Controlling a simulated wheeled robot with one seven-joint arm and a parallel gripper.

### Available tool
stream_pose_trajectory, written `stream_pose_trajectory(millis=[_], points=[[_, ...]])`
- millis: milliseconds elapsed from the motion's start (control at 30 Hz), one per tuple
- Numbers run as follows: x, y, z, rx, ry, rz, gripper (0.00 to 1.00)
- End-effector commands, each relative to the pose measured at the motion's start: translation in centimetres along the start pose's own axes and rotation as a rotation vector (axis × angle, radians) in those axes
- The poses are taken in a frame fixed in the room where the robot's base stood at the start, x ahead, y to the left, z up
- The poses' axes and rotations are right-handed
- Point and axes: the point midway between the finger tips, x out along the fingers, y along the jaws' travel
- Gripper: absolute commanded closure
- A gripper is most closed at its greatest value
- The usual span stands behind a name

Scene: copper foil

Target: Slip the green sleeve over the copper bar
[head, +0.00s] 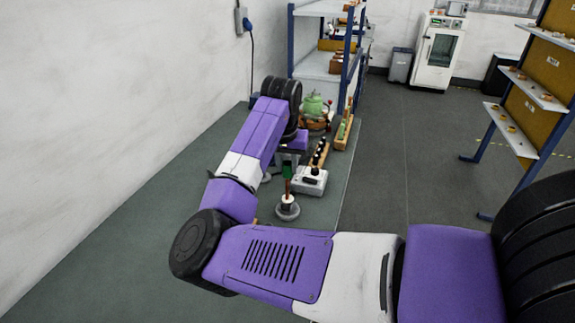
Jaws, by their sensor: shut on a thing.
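My gripper (289,162) hangs at the end of my purple arm, pointing down, and is shut on the green sleeve (288,172). Only a small part of the sleeve shows below the dark jaws. The copper bar (287,189) stands upright on a round grey base (287,211). In the head view, the sleeve appears just above the bar's top. I cannot tell whether they touch or are exactly in line. The fingertips are small and partly hidden by my arm.
A white box (312,184) stands close right of the bar. Behind it are a wooden rack with dark pieces (320,154), a long wooden tray (344,133) and a green rounded device (314,106). The wall is left; blue-framed shelves (319,66) stand behind.

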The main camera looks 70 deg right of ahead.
Motion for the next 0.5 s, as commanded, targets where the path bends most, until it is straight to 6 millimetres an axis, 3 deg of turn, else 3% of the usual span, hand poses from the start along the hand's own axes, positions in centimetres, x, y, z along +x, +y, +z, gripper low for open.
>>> stream_pose_trajectory(millis=[500], points=[[0.6,0.01,0.13,0.0,0.0,0.0,1.0]])
